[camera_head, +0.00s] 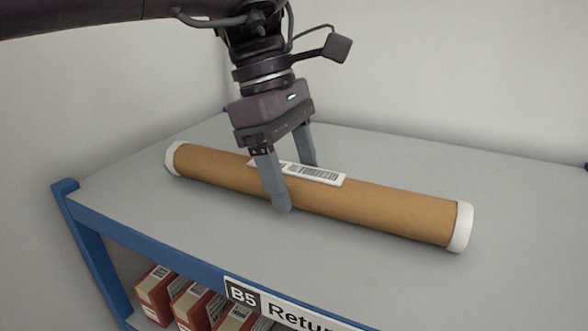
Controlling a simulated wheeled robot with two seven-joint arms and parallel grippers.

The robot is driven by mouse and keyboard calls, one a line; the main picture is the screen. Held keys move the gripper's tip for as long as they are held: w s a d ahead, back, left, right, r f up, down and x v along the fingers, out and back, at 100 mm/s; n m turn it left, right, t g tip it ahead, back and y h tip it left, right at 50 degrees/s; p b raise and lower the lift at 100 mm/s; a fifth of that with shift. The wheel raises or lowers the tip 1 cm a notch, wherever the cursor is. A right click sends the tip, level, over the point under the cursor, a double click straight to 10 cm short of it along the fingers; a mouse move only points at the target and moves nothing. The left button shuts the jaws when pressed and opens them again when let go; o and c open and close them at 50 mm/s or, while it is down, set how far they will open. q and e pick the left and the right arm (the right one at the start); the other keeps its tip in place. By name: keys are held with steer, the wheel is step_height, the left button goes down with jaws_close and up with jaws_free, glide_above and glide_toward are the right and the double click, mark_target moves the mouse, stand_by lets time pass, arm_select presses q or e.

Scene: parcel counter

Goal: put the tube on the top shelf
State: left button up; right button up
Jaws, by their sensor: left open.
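The tube (390,212) is a long brown cardboard cylinder with white end caps and a white barcode label on top. It lies on its side on the grey top shelf (430,285) of a blue-framed rack, slanting from back left to front right. My left gripper (298,188) is above the tube with its fingers down. One finger is on the near side of the tube and the other on the far side. The jaws are open around it. Whether a finger touches the tube I cannot tell. My right gripper is not in view.
A lower shelf holds several red and brown boxes (155,290) at the bottom left. A sign reading "B5 Retur…" (290,308) is on the blue front edge. A blue corner post (66,188) rises slightly at the left. The shelf top around the tube is clear, with pale walls behind.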

arm_select(q)
steer(key=v, duration=1)
steer(key=shift+r, duration=0.4)
steer(key=shift+w+a+r, duration=0.15)
steer(key=shift+a+r, duration=0.25)
steer(key=shift+r, duration=0.25)
steer(key=shift+d, duration=0.1)
